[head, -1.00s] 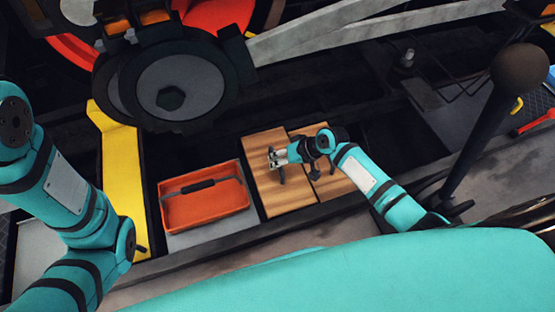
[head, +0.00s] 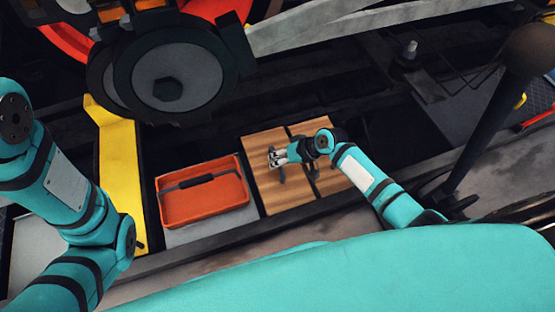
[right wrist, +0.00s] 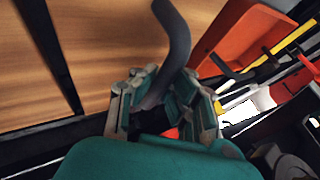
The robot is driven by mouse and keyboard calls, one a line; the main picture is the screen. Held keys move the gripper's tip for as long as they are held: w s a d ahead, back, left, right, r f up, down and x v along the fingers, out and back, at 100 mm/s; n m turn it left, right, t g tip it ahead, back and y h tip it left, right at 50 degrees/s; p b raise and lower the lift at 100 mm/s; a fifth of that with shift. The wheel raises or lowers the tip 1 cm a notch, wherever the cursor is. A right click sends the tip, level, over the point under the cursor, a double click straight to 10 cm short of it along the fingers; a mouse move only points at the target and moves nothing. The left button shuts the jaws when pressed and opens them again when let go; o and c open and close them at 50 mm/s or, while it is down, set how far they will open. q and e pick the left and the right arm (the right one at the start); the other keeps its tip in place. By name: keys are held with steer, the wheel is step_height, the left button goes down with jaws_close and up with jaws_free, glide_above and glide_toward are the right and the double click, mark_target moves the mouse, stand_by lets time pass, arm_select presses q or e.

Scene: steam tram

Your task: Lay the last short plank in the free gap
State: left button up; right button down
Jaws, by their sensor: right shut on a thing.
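Two short wooden planks lie side by side between the dark frame rails. The left plank (head: 257,150) has a dark curved handle, and my right gripper (head: 274,158) is on that handle from above. In the right wrist view my right gripper (right wrist: 160,106) has its fingers on both sides of the handle (right wrist: 176,32), shut on it. The second plank (head: 331,184) lies to the right, past a narrow dark slit, partly hidden by my right arm. Whether the left plank rests fully down I cannot tell. My left arm shows at the left, its gripper out of view.
An orange toolbox (head: 205,204) stands on a grey plate (head: 215,232) just left of the planks. A yellow bar (head: 118,165) lies further left. A large dark round housing (head: 170,80) overhangs behind. A tall lever (head: 490,120) rises at the right.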

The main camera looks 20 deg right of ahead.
steer(key=shift+f, duration=0.1)
steer(key=c, duration=1.4)
jaws_free()
steer(key=shift+o, duration=0.2)
steer(key=shift+f, duration=0.1)
steer(key=v, duration=1.2)
